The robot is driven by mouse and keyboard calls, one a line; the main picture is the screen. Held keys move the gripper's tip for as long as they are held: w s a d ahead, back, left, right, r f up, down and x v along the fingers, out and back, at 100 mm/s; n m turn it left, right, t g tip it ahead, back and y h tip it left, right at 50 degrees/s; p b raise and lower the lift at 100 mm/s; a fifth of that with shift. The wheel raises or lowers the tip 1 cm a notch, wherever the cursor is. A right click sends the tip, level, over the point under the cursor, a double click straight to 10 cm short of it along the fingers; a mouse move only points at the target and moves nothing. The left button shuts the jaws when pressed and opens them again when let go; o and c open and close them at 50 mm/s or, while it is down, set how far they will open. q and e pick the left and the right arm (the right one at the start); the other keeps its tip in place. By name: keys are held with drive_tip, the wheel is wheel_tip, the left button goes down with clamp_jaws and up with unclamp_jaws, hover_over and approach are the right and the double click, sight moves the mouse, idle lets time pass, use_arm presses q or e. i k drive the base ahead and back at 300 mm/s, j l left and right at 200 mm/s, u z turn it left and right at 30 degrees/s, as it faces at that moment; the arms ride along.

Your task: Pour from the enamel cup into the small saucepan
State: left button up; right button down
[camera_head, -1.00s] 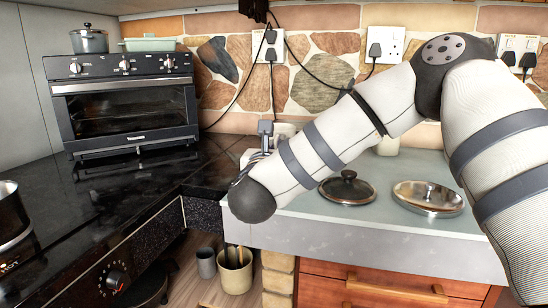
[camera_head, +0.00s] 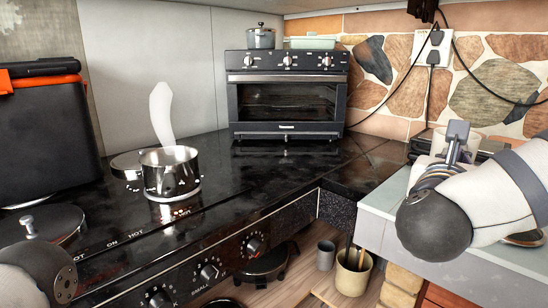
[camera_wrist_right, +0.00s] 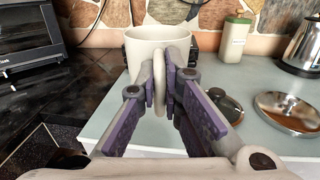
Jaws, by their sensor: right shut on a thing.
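The enamel cup, pale cream, shows in the right wrist view (camera_wrist_right: 157,42) and partly behind my gripper in the head view (camera_head: 466,140). My right gripper (camera_wrist_right: 161,82) is shut on its handle, with a finger on each side. It is at the right of the head view (camera_head: 455,145). The cup looks upright; its contents are hidden. The small saucepan (camera_head: 170,175), shiny steel, stands on the black hob, left of the oven and well away from the cup. Its inside is mostly hidden. My left gripper is out of view; only a dark part of that arm shows at the lower left.
A toaster oven (camera_head: 286,100) stands at the back between saucepan and cup. A tall pale shape (camera_head: 161,112) rises behind the saucepan. A black case (camera_head: 45,135) stands at the left. Lids (camera_wrist_right: 290,112), a canister (camera_wrist_right: 235,38) and a kettle (camera_wrist_right: 302,45) occupy the right counter.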

sight(170, 170)
drive_tip(key=j+u, duration=0.25)
drive_tip(key=u, duration=0.15)
drive_tip(key=i+j+u, duration=0.15)
drive_tip(key=u, duration=0.25)
drive_tip(key=i+j+u, duration=0.15)
drive_tip(key=u, duration=0.25)
drive_tip(key=j, duration=0.15)
